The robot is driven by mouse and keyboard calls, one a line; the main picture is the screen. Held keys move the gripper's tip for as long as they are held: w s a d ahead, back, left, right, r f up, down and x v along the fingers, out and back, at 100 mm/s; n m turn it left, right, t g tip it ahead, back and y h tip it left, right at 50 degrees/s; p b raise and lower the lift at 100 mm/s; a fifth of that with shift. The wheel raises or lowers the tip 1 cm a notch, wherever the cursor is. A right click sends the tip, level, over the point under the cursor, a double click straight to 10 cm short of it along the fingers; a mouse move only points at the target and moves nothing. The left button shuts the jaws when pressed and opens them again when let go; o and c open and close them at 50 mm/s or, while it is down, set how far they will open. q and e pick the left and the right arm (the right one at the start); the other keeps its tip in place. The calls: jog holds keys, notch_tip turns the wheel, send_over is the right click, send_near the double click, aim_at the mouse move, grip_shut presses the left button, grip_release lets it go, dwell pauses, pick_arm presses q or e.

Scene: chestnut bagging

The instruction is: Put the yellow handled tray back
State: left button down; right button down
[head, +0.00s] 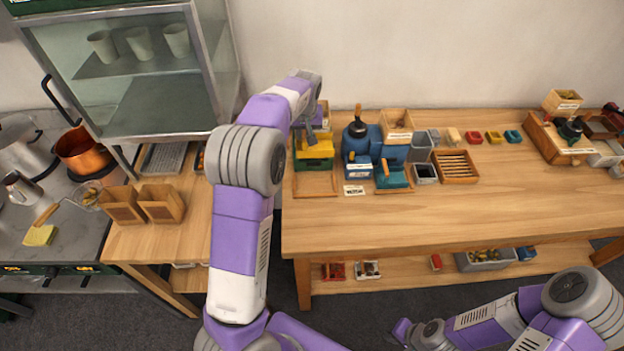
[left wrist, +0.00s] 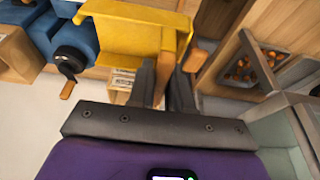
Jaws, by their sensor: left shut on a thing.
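The yellow tray (head: 314,151) is at the left end of the long wooden table, over a green-sided box. My left gripper (head: 317,127) is above the tray in the head view. In the left wrist view its dark fingers (left wrist: 163,88) are shut on the tray at its handle end; the exact contact is partly hidden. Whether the tray rests on something below is unclear. My right arm shows at the lower right of the head view, with its gripper out of view.
A blue grinder (head: 357,138) stands just right of the tray. An empty wooden frame (head: 315,195) lies in front of it. A slatted wooden box (head: 456,166) and small coloured boxes are further right. A glass cabinet (head: 130,75) stands left. The table's front centre is clear.

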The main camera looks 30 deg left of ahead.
aim_at(305, 155)
pick_arm(q)
notch_tip(305, 155, down, 18)
jog(key=shift+w+r+b, duration=0.1)
jog(key=shift+r+b, duration=0.05)
jog(key=shift+b, duration=0.45)
jog(key=c, duration=1)
grip_release()
jog(key=shift+c, duration=0.2)
jog(key=shift+r, duration=0.2)
jog(key=v, duration=1.1)
jog(key=shift+d+r+p, duration=0.1)
jog(key=shift+r+p, duration=0.25)
jog(key=shift+p, duration=0.05)
